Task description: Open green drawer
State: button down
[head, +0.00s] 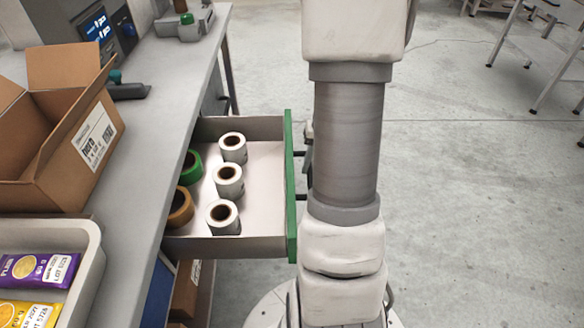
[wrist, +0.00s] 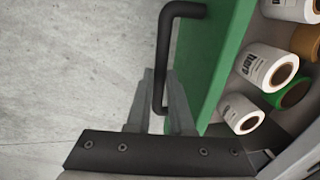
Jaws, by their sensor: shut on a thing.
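The green drawer (head: 289,190) is pulled out from under the bench, with its inside open to view. Its green front and black bar handle (wrist: 163,60) show in the wrist view. My gripper (wrist: 160,95) is shut on the handle, with one finger on each side of the bar near its lower end. In the head view my arm hides most of the handle and the gripper. Several white label rolls (head: 229,181), a green roll (head: 191,167) and an amber roll (head: 180,207) stand in the drawer.
The grey bench (head: 165,120) runs along the left. It carries an open cardboard box (head: 60,130), a tray (head: 92,262) of labelled packets and a device with a screen (head: 98,28). Open concrete floor lies to the right, with metal-legged furniture (head: 545,45) at the back right.

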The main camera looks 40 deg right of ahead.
jog(key=shift+s+d, duration=0.45)
jog(key=shift+d, duration=0.15)
jog(key=c, duration=0.8)
grip_release()
jog(key=shift+r, duration=0.1)
jog(key=d+r+p, duration=0.1)
jog(key=r, duration=0.4)
jog(key=s+d+r+p, duration=0.1)
jog(key=r+p, duration=0.1)
jog(key=r, duration=0.4)
jog(key=s+r+p, duration=0.1)
jog(key=r, duration=0.5)
jog(key=shift+d+p, duration=0.4)
